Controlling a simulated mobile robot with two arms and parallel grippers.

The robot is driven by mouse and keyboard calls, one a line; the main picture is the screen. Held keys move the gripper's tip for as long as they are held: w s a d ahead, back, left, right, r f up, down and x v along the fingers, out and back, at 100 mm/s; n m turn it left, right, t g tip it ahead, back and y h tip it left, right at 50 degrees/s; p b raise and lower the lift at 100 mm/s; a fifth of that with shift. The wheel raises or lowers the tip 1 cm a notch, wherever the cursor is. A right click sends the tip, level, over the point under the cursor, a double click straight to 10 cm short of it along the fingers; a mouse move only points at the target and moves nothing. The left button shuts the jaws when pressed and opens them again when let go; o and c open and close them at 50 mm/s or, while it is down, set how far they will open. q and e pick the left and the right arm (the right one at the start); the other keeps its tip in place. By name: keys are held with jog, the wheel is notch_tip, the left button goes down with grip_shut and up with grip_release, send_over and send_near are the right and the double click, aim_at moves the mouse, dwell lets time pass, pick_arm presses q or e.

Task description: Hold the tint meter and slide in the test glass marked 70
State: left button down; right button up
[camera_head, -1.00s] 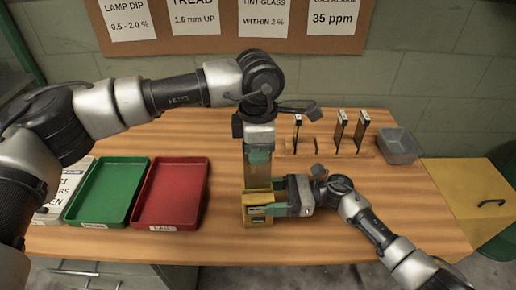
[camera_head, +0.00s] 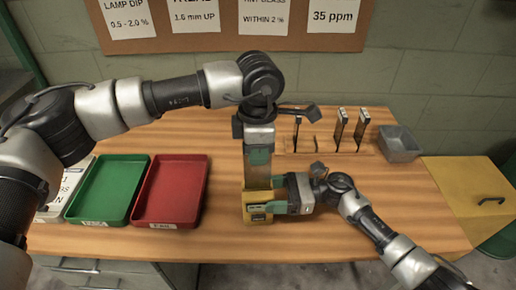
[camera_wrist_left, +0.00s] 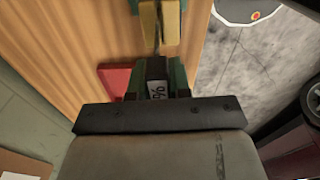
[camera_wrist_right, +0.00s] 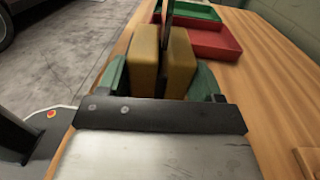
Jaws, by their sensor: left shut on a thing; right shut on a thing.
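The yellow tint meter (camera_head: 257,214) stands upright on or just over the bench front. My right gripper (camera_head: 281,205) is shut on it from the right. In the right wrist view the meter (camera_wrist_right: 146,62) shows two yellow halves with a slot between. My left gripper (camera_head: 258,157) is shut on an upright test glass (camera_head: 257,175) above the meter. The glass's lower end meets the meter's top at the slot; how deep it sits is unclear. Its white label (camera_wrist_left: 157,89) shows a "%" in the left wrist view; the number is unreadable.
A wooden rack (camera_head: 328,148) with other upright glasses is at the back right, beside a grey bin (camera_head: 400,145). A green tray (camera_head: 108,187) and a red tray (camera_head: 172,188) lie on the left. A yellow case (camera_head: 470,190) is at the right. The bench between is clear.

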aim_at(258, 188)
pick_arm(q)
jog(key=shift+f, duration=0.15)
jog(key=shift+f, duration=0.7)
jog(key=shift+f, duration=0.3)
dwell(0.5)
jog(key=shift+f, duration=1.15)
jog(key=shift+f, duration=0.25)
jog(key=shift+f, duration=1.15)
jog(key=shift+f, duration=0.7)
jog(key=c, duration=1)
grip_release()
